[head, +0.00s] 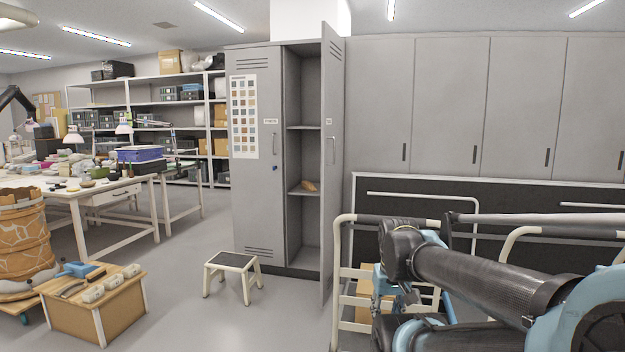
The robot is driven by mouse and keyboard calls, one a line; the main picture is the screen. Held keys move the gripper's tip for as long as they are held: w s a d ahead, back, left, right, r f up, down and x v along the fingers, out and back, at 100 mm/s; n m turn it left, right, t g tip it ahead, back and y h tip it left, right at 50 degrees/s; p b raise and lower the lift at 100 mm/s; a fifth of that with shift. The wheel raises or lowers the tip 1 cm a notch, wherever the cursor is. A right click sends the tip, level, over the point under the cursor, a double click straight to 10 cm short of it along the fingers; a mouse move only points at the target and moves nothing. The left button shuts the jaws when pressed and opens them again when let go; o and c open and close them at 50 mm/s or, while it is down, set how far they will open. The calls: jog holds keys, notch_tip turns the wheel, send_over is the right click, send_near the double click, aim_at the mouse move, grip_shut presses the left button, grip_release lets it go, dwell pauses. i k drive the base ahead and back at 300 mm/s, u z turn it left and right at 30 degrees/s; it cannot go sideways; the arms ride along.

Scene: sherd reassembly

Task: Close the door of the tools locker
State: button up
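The grey tools locker stands in the middle of the head view. Its left door (257,190) is closed, with a colour chart on it. Its right door (332,170) stands wide open, hinged on the right and swung out toward me, seen nearly edge-on. Inside the open bay (303,160) are shelves, and a small brownish object (309,186) lies on one of them. My arm reaches in at the lower right, beyond the open door's right side and apart from it. I cannot make out my gripper's fingers.
A small step stool (231,262) stands in front of the closed door. A wooden crate (95,305) with tools on top and a large patched vessel (25,245) are at left. A white-railed cart (362,300) stands near the open door's lower right. Floor between crate and stool is clear.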

aim_at(333, 65)
jog(key=u, duration=0.1)
jog(key=i, duration=1)
jog(key=z, duration=0.1)
